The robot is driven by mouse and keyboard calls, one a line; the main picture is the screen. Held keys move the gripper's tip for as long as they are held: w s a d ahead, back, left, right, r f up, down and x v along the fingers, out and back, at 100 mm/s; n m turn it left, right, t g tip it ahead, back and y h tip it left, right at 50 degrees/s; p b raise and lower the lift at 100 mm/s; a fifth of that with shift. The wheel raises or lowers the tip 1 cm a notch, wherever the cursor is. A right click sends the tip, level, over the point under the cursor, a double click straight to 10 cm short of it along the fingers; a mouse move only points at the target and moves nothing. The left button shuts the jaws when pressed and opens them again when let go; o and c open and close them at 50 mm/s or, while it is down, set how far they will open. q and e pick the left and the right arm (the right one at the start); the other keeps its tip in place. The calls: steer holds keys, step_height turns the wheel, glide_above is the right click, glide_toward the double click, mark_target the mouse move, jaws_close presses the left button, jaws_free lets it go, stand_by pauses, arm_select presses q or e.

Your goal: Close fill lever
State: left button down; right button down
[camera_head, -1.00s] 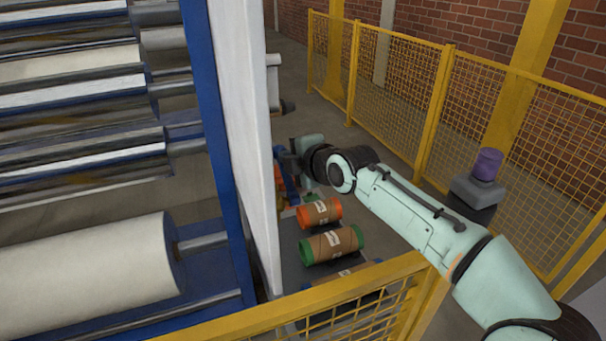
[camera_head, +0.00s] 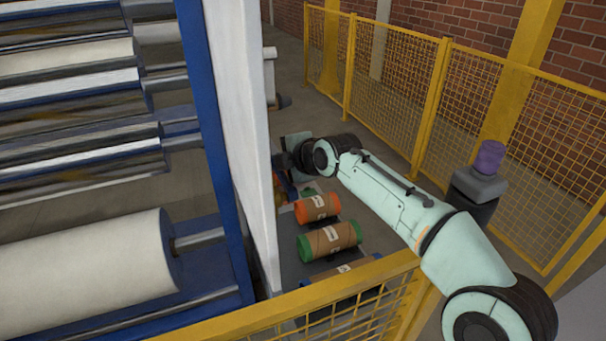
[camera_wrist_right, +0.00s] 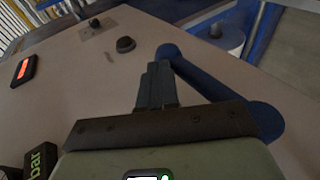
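A long dark blue lever (camera_wrist_right: 205,84) with rounded ends lies across the beige machine panel (camera_wrist_right: 70,85) in the right wrist view. My right gripper (camera_wrist_right: 157,68) is in front of that panel, its dark fingers together with no visible gap. The fingertips are just left of the lever's upper end; whether they touch it I cannot tell. Nothing shows between the fingers. In the head view my right arm reaches from the lower right to the far side of the white panel (camera_head: 245,130), and its gripper (camera_head: 288,160) is partly hidden there. My left gripper is not in view.
A red display (camera_wrist_right: 23,69), a black knob (camera_wrist_right: 125,44) and a "bar" gauge (camera_wrist_right: 42,160) are on the panel. Orange (camera_head: 318,208) and green-ended (camera_head: 330,241) rolls lie below my arm. Yellow mesh fencing (camera_head: 395,80) stands right and front; large rollers (camera_head: 80,265) stand left.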

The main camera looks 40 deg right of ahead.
stand_by(0.4)
